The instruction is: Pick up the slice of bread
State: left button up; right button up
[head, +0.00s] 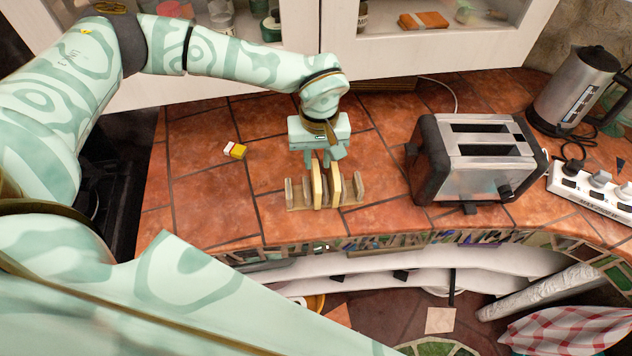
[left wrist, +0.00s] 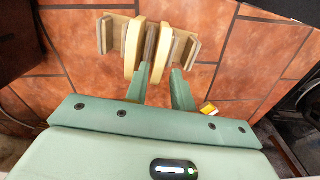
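Two pale slices of bread stand upright in a small wooden rack (head: 298,207) on the tiled counter. They are the left slice (head: 316,186) and the right slice (head: 335,186) in the head view. My left gripper (head: 319,158) is above the rack, pointing down, with its fingers apart. In the left wrist view the gripper (left wrist: 161,70) has one slice (left wrist: 164,46) roughly in line with the gap between its fingertips. The other slice (left wrist: 134,48) lies beyond the left finger. I cannot tell whether a finger touches bread. My right gripper is not in view.
A black and silver toaster (head: 480,160) stands right of the rack, with a kettle (head: 575,90) and power strip (head: 592,186) farther right. A small yellow and white object (head: 235,150) lies left of the rack. The counter's front edge is close to the rack.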

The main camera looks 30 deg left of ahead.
aim_at(316, 170)
pick_arm(q)
jog(key=f, duration=0.5)
jog(key=shift+w+a+f, duration=0.1)
jog(key=shift+a, duration=0.1)
jog(key=c, duration=0.4)
jog(key=shift+c, duration=0.2)
